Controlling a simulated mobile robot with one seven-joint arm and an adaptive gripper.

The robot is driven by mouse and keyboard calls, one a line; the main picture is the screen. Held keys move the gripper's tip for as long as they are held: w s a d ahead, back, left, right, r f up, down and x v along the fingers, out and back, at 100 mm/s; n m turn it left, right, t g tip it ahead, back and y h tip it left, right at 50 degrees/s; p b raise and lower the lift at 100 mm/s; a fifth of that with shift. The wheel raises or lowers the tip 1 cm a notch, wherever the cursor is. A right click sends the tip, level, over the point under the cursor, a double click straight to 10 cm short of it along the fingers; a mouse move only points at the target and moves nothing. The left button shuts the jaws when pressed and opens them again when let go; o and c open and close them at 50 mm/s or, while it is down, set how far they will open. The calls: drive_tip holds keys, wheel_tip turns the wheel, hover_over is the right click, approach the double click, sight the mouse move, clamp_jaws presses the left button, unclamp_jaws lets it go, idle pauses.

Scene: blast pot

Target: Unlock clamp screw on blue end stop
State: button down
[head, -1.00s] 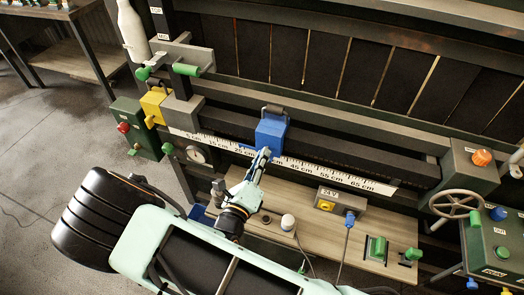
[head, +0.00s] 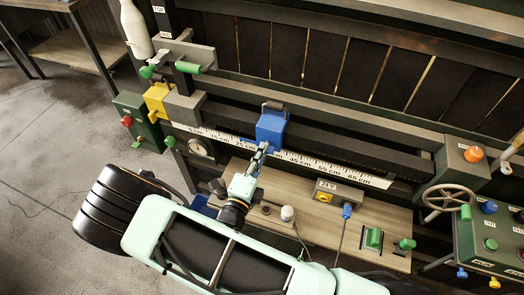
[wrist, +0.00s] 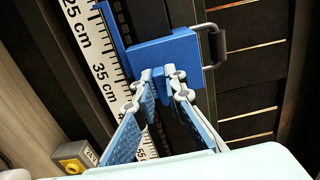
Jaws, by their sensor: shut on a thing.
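The blue end stop (head: 270,128) sits on the dark rail above the white centimetre scale (head: 290,157). In the wrist view, the end stop (wrist: 165,55) is a blue block with a metal-and-black handle (wrist: 215,44) on its far side. A small blue tab, seemingly the clamp screw (wrist: 170,76), sticks out from its near face. My gripper (wrist: 160,82) is shut on this tab, its pale tips on either side of it. The fingertips hide much of the tab, so its turn angle cannot be read. In the head view, my gripper (head: 262,150) meets the end stop's lower front.
A wooden shelf (head: 330,215) lies below the rail, with a grey 24 V box (head: 338,192) and green switches (head: 374,238). A yellow block (head: 157,99) stands at the rail's left end. A handwheel (head: 447,202) and green cabinet (head: 490,245) are right.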

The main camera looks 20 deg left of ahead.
idle(0.4)
drive_tip(key=c, duration=2)
unclamp_jaws()
drive_tip(key=shift+s, duration=0.1)
drive_tip(key=s, duration=0.8)
drive_tip(key=s+a, duration=0.1)
drive_tip(key=s, duration=0.3)
drive_tip(key=shift+w, duration=0.1)
